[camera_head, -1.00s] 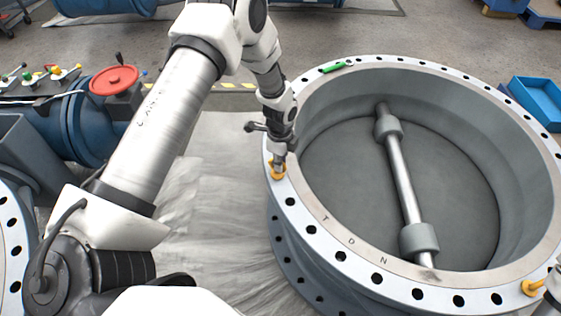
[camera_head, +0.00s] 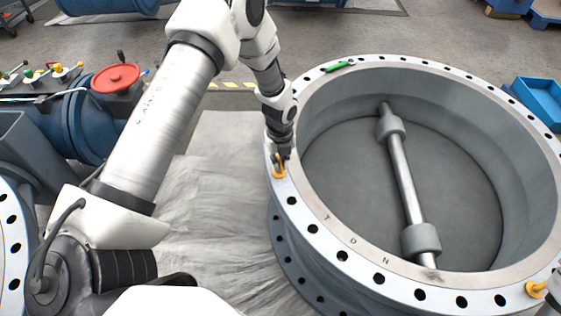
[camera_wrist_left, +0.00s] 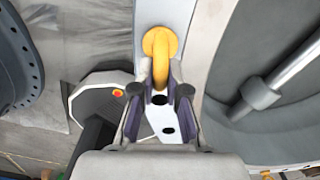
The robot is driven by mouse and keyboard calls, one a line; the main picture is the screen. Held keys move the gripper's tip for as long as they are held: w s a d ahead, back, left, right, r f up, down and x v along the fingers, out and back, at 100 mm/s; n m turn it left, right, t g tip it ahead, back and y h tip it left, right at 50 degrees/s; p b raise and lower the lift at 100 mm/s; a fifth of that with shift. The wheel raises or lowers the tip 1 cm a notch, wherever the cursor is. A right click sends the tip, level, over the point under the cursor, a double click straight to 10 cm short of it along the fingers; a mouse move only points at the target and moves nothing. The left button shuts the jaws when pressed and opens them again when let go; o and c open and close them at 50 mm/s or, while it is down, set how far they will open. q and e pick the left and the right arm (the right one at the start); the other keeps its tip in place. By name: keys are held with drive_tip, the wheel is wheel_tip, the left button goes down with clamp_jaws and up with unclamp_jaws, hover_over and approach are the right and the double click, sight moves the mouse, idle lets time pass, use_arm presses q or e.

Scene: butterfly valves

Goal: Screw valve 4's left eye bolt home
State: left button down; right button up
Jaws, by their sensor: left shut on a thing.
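Valve 4 (camera_head: 345,254) is the big grey ring on the right, with a flange full of bolt holes facing up. Its left eye bolt (camera_head: 279,173) is yellow and stands at the flange's left side. My left gripper (camera_head: 281,157) comes down on it from above and is shut on its ring. In the left wrist view, the fingers (camera_wrist_left: 160,92) flank the yellow ring of the eye bolt (camera_wrist_left: 161,44), whose round collar rests at the flange. The thread is hidden. A second yellow eye bolt (camera_head: 535,289) is at the flange's lower right.
A green object (camera_head: 338,66) lies on the flange's far rim. A disc with a steel shaft (camera_head: 405,180) fills the ring. A blue valve with a red handwheel (camera_head: 115,78) stands at left, and a blue bin (camera_head: 540,100) at right. Grey sheeting covers the floor between.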

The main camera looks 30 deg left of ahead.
sight(280, 160)
use_arm(q)
drive_tip(key=shift+m, duration=0.3)
drive_tip(key=c, duration=1.2)
unclamp_jaws()
wheel_tip(280, 160, up, 12)
drive_tip(key=shift+f, duration=0.1)
